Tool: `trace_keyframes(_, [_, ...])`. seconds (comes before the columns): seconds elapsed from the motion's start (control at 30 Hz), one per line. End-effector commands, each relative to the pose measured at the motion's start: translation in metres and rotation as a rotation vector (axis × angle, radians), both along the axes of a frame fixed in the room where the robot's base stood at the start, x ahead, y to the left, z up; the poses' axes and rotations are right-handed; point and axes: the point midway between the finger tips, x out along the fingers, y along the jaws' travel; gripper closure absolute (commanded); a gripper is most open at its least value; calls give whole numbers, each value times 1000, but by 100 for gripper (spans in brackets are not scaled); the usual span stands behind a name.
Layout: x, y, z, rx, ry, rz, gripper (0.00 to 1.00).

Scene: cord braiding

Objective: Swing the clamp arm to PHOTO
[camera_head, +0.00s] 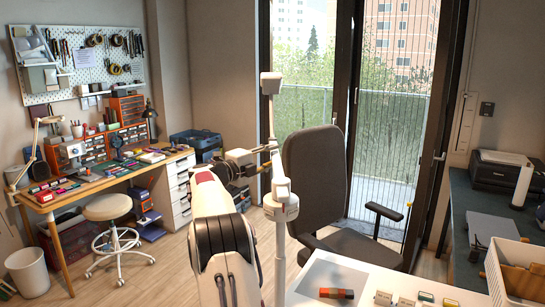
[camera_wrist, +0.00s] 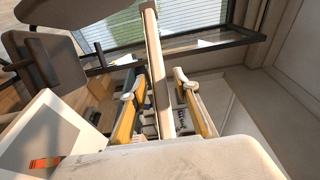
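The clamp arm (camera_head: 272,125) is a thin pale bar rising from a white upright post (camera_head: 280,240), with a small block at its top. In the wrist view the pale bar (camera_wrist: 153,50) runs down between the two fingers of my gripper (camera_wrist: 160,92). Each finger has a yellow-orange side, and a gap shows between each fingertip and the bar, so the gripper looks open around it. In the head view my gripper (camera_head: 266,150) is beside the bar, partway up. No PHOTO marking is readable in either view.
A white table (camera_head: 330,273) at the front holds a red-and-orange piece (camera_head: 337,293) and several small coloured blocks. A dark office chair (camera_head: 315,175) stands close behind the post. A white slatted basket (camera_head: 510,265) is at the right. A workbench (camera_head: 70,195) stands far left.

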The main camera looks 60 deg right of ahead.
Motion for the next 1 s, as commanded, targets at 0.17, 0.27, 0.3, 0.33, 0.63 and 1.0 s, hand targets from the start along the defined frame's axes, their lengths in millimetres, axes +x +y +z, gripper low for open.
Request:
trace_keyframes(0.17, [-1, -6, -1, 0, 1, 1, 69])
trace_keyframes(0.27, [-2, -7, 0, 0, 1, 1, 69])
trace_keyframes(0.3, [-2, -7, 0, 0, 1, 1, 69])
trace_keyframes(0.33, [-2, -8, 0, 0, 1, 1, 69])
trace_keyframes(0.63, [-2, -7, 0, 0, 1, 1, 98])
trace_keyframes(1.0, [-4, -9, 1, -3, 0, -12, 100])
